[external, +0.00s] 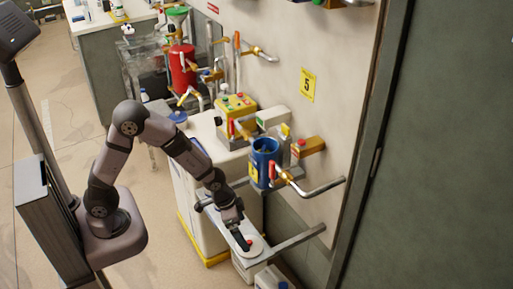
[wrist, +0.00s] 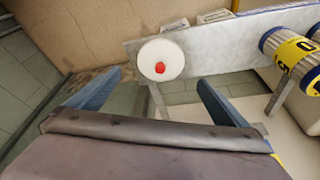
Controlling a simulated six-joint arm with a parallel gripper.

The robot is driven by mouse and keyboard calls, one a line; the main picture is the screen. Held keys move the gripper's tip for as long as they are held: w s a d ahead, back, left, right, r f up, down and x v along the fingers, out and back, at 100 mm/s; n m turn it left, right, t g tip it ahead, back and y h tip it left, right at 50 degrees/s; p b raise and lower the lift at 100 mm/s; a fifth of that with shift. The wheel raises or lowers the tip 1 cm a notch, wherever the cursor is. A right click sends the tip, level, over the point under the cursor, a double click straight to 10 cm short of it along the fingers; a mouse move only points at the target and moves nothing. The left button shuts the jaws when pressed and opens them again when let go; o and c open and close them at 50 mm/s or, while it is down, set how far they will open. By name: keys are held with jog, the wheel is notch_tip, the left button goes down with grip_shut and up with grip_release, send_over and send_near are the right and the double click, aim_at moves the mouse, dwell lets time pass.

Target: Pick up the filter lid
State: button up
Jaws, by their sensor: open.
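The filter lid appears to be the round white disc with a red knob at its centre. It lies at the end of a grey metal shelf (external: 285,243) in the external view (external: 258,250), and shows at upper centre in the wrist view (wrist: 148,68). My gripper (wrist: 160,77) is open and empty. In the wrist view its two blue fingers stand apart, with the lid beyond and between their tips. In the external view my gripper (external: 244,243) is right at the lid and hides part of it. I cannot tell whether it touches.
A blue canister (external: 263,165) with a yellow label stands above the shelf beside a red-handled valve and pipe (external: 322,189). A white cabinet (external: 191,215) stands close behind my forearm. The wall is to the right.

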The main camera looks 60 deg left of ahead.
aim_at(248, 241)
jog(key=shift+x, duration=3.7)
jog(key=shift+s, duration=0.1)
jog(key=shift+c, duration=0.3)
jog(key=c, duration=1.1)
